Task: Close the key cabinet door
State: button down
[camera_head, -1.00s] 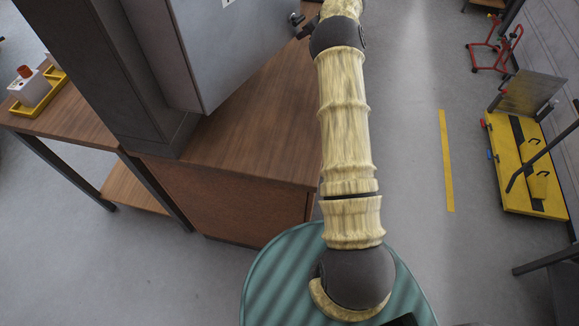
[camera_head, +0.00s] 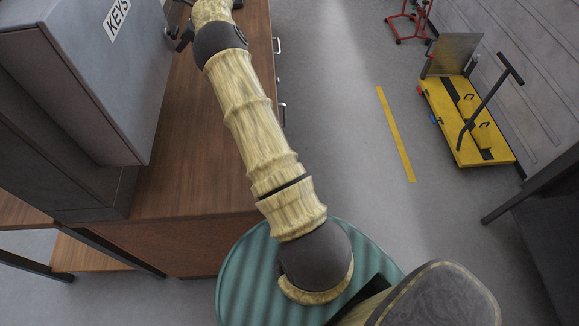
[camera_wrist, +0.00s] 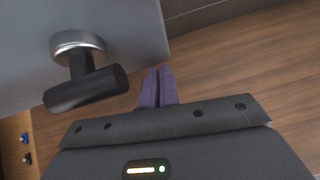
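The grey key cabinet (camera_head: 75,75) stands at the upper left of the head view, with a white KEYS label (camera_head: 117,20). In the wrist view, the grey door panel (camera_wrist: 120,25) fills the upper left and bears a black handle (camera_wrist: 87,88) on a round metal base. My gripper (camera_wrist: 159,72) has its two purple fingers side by side with nothing between them. They are just below the panel's lower right corner, right of the handle; I cannot tell whether they touch it. My fingers are not clear in the head view. How far the door stands open is unclear.
A brown wooden counter (camera_head: 190,180) lies under the cabinet and my arm. A yellow cart (camera_head: 465,120) and a red stand (camera_head: 408,22) are at the upper right. The floor (camera_head: 345,120) between is mostly clear.

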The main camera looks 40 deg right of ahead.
jog(key=shift+w+a+r, duration=0.2)
jog(key=shift+a, duration=0.3)
jog(key=shift+a+r, duration=0.1)
jog(key=shift+a, duration=0.05)
jog(key=s+d+r+b, duration=0.3)
jog(key=s+d+r, duration=0.3)
jog(key=d, duration=0.4)
jog(key=shift+s+d+r, duration=0.2)
jog(key=shift+s, duration=0.05)
